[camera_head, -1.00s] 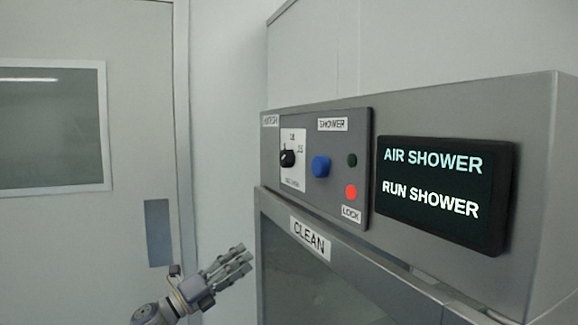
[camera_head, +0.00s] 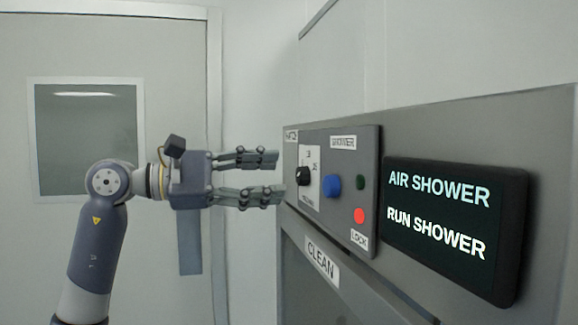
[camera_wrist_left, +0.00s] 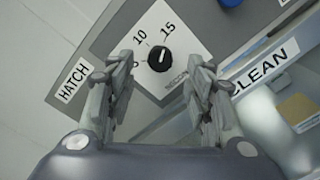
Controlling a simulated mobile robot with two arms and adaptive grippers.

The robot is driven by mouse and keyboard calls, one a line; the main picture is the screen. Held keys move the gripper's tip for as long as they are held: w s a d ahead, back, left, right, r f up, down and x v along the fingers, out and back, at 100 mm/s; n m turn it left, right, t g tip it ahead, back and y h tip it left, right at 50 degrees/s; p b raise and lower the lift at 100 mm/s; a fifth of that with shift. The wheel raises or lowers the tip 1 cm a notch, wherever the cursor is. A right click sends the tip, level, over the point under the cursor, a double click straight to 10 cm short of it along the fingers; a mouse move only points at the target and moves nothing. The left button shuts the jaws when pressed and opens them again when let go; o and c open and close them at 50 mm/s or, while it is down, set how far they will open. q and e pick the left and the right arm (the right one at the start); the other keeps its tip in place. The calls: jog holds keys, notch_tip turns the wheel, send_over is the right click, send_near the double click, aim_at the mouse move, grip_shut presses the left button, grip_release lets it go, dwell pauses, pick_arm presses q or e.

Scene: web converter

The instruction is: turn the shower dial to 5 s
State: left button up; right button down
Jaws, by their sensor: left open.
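The shower dial is a small black knob (camera_head: 303,176) on a white scale plate (camera_head: 310,160) on the grey panel. In the left wrist view the knob (camera_wrist_left: 160,58) lies ahead of and between the fingers, with marks 5, 10 and 15 around it. The 5 is partly hidden by a finger. A pale line shows on the knob's face; its exact setting is hard to tell. My left gripper (camera_head: 278,174) is open and level with the knob, its fingertips just left of it. I see no contact. My right gripper is not in view.
A blue button (camera_head: 332,186), a dark green lamp (camera_head: 360,182) and a red lamp (camera_head: 359,215) sit right of the dial. A display (camera_head: 455,228) reads AIR SHOWER, RUN SHOWER. A door (camera_head: 165,60) stands behind my left arm.

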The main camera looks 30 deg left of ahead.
aim_at(298, 176)
pick_arm(q)
jog(key=p+x, duration=0.1)
jog(key=x, duration=0.2)
jog(key=shift+s+r, duration=0.1)
jog(key=shift+r, duration=0.05)
jog(key=shift+w+d, duration=0.45)
jog(key=shift+w, duration=0.1)
jog(key=c, duration=1.1)
